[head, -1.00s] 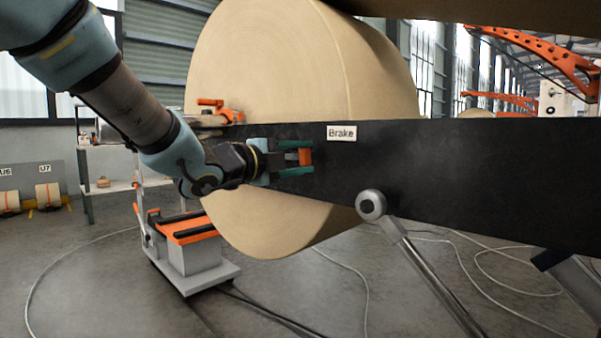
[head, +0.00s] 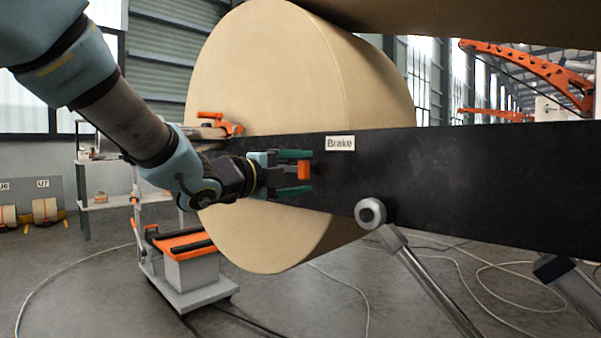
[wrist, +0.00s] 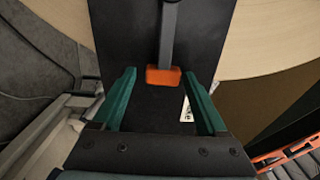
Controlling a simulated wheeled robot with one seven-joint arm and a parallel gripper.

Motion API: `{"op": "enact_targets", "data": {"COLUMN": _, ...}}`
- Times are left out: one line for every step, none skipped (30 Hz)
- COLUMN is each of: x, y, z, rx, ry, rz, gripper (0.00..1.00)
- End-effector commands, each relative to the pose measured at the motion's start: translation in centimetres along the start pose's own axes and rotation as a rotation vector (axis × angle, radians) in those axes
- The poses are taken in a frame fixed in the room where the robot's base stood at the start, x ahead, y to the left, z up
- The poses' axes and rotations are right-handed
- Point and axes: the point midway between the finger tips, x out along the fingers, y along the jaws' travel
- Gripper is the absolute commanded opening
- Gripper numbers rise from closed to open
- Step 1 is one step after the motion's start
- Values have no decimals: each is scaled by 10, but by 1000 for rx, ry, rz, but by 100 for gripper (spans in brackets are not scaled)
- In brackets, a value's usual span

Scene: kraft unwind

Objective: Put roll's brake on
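The brake lever's orange grip (head: 304,170) is in front of the black beam (head: 450,185), just left of and below the "Brake" label (head: 340,143). In the wrist view the orange grip (wrist: 163,77) is at the end of a grey lever bar (wrist: 168,35) that runs up the picture. My gripper (head: 311,171) has two green fingers, one above and one below the grip in the head view. In the wrist view my gripper (wrist: 160,73) is open, with clear gaps between each fingertip and the grip. The lever bar is mostly hidden in the head view.
The large kraft roll (head: 270,70) stands behind the beam. A cart with an orange top (head: 183,243) is at lower left. A metal strut (head: 425,275) slopes down from the beam. Cables (head: 480,270) lie on the floor.

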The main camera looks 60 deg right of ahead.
Motion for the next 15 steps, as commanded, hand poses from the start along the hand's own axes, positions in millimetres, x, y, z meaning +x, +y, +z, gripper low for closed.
{"op": "enact_targets", "data": {"x": 0, "y": 0, "z": 0, "rx": 0, "ry": 0, "rz": -1, "gripper": 80}}
{"op": "enact_targets", "data": {"x": 0, "y": -1, "z": 0, "rx": 0, "ry": 0, "rz": -1, "gripper": 80}}
{"op": "enact_targets", "data": {"x": 0, "y": -1, "z": 0, "rx": 0, "ry": 0, "rz": -1, "gripper": 80}}
{"op": "enact_targets", "data": {"x": 0, "y": -1, "z": 0, "rx": 0, "ry": 0, "rz": -1, "gripper": 80}}
{"op": "enact_targets", "data": {"x": 0, "y": -1, "z": 0, "rx": 0, "ry": -1, "rz": -2, "gripper": 80}}
{"op": "enact_targets", "data": {"x": 0, "y": -1, "z": 0, "rx": -1, "ry": -1, "rz": -2, "gripper": 80}}
{"op": "enact_targets", "data": {"x": 0, "y": -1, "z": 0, "rx": -1, "ry": -1, "rz": -2, "gripper": 80}}
{"op": "enact_targets", "data": {"x": -1, "y": -1, "z": 0, "rx": -1, "ry": -1, "rz": -2, "gripper": 80}}
{"op": "enact_targets", "data": {"x": -2, "y": -1, "z": 0, "rx": -1, "ry": -1, "rz": -2, "gripper": 80}}
{"op": "enact_targets", "data": {"x": -4, "y": -1, "z": 1, "rx": -1, "ry": -2, "rz": -1, "gripper": 80}}
{"op": "enact_targets", "data": {"x": -6, "y": -1, "z": 1, "rx": -1, "ry": -2, "rz": -1, "gripper": 80}}
{"op": "enact_targets", "data": {"x": -10, "y": -1, "z": 1, "rx": -1, "ry": -3, "rz": -1, "gripper": 80}}
{"op": "enact_targets", "data": {"x": -15, "y": -2, "z": 2, "rx": -1, "ry": -4, "rz": -2, "gripper": 80}}
{"op": "enact_targets", "data": {"x": -20, "y": -2, "z": 2, "rx": -1, "ry": -4, "rz": -2, "gripper": 80}}
{"op": "enact_targets", "data": {"x": -27, "y": -2, "z": 1, "rx": -1, "ry": -4, "rz": -2, "gripper": 80}}
